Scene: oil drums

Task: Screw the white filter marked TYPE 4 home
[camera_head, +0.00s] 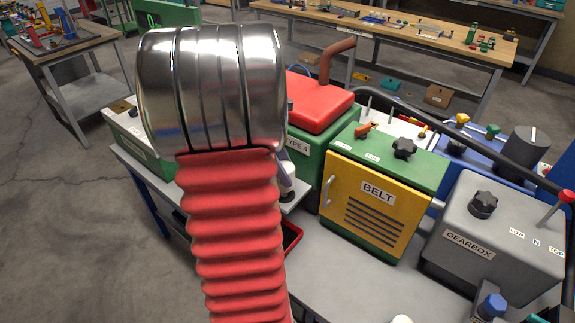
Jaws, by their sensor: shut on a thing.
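A large silver joint with red ribbed bellows, part of my own arm, fills the left middle of the head view and hides what is behind it. I cannot make out my gripper. A small pale piece with a dark band (287,187) peeks out beside the bellows. I cannot tell whether it is the white filter. No filter is clearly visible.
A red tray edge (292,237) shows beside the bellows. A wooden table (400,32) stands behind. Open floor lies at left.

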